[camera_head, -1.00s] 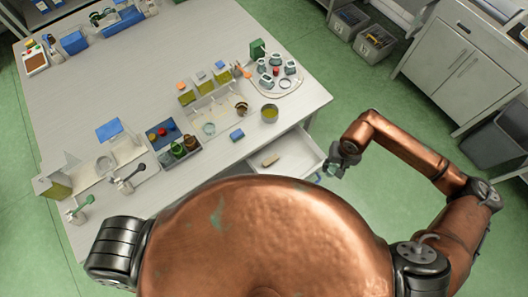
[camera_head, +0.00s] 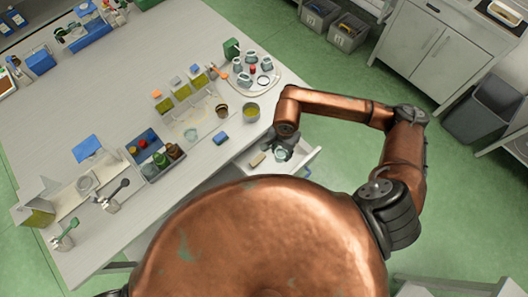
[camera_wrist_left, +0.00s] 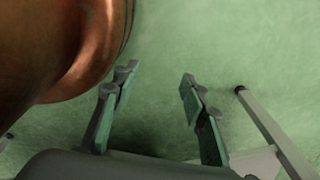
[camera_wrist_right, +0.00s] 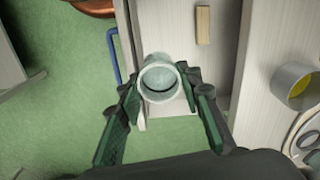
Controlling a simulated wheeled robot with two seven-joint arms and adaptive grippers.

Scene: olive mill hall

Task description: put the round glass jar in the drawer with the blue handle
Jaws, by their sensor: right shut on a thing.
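The round glass jar (camera_head: 281,155) is clear and pale. My right gripper (camera_head: 284,148) is shut on it; the right wrist view shows the jar (camera_wrist_right: 160,78) between both fingers. They are over the open drawer (camera_head: 301,163), whose blue handle (camera_head: 308,172) is on its front; the handle also shows in the right wrist view (camera_wrist_right: 113,57). I cannot tell how far the jar is above the drawer floor. A small tan block (camera_head: 257,159) lies in the drawer. My left gripper (camera_wrist_left: 158,75) is open and empty, low over the green floor, outside the head view.
The worktop above the drawer holds a metal cup with yellow contents (camera_head: 251,112), a blue block (camera_head: 221,138) and a round tray with several cups (camera_head: 254,86). A dark bin (camera_head: 486,115) stands at the right. Green floor is clear right of the drawer.

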